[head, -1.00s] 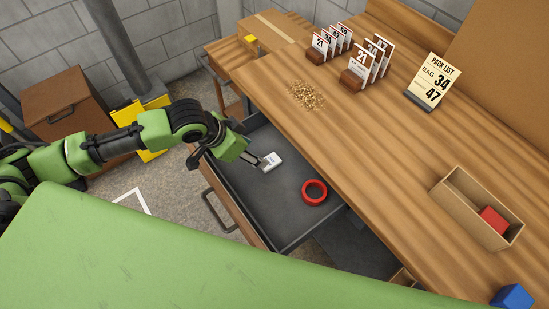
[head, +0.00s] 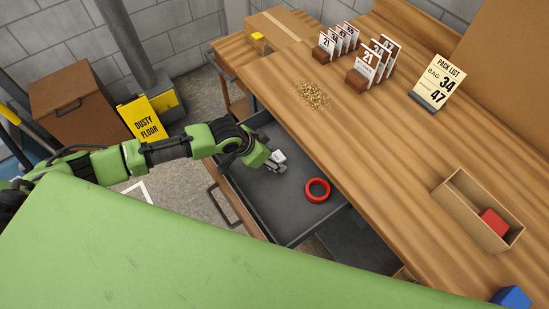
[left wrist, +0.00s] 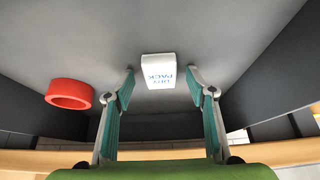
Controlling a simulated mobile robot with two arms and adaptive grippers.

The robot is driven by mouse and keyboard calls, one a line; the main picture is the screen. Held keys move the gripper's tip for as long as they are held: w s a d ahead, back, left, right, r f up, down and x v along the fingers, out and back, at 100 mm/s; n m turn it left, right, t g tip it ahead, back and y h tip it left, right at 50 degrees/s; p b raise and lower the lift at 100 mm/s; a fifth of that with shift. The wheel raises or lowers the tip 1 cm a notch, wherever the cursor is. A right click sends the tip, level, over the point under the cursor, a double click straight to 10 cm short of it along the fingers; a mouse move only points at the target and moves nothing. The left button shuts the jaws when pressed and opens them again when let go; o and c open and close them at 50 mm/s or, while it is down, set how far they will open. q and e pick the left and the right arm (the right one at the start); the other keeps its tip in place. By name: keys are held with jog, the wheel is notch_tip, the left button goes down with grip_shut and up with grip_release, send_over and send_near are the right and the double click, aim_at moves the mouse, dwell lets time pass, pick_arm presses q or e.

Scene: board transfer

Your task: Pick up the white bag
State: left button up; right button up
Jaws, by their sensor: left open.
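The white bag (head: 279,156) is a small white packet lying in the open grey drawer. In the left wrist view the bag (left wrist: 158,68) shows blue lettering, upside down, that seems to read "DRY PACK". My left gripper (head: 281,167) is over the drawer, close to the bag and partly covering it in the head view. In the left wrist view the open fingers (left wrist: 160,76) point at the bag, their tips at either side of its near part. I cannot tell whether they touch it. My right gripper is not in view.
A red ring (head: 317,190) lies in the drawer (head: 285,220), to the right of the bag. The wooden worktop (head: 375,150) borders the drawer and holds number cards (head: 370,65), a pack list sign (head: 437,83) and a cardboard bin (head: 450,205).

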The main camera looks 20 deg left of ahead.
pick_arm(q)
jog(key=shift+c, duration=0.4)
jog(key=c, duration=0.9)
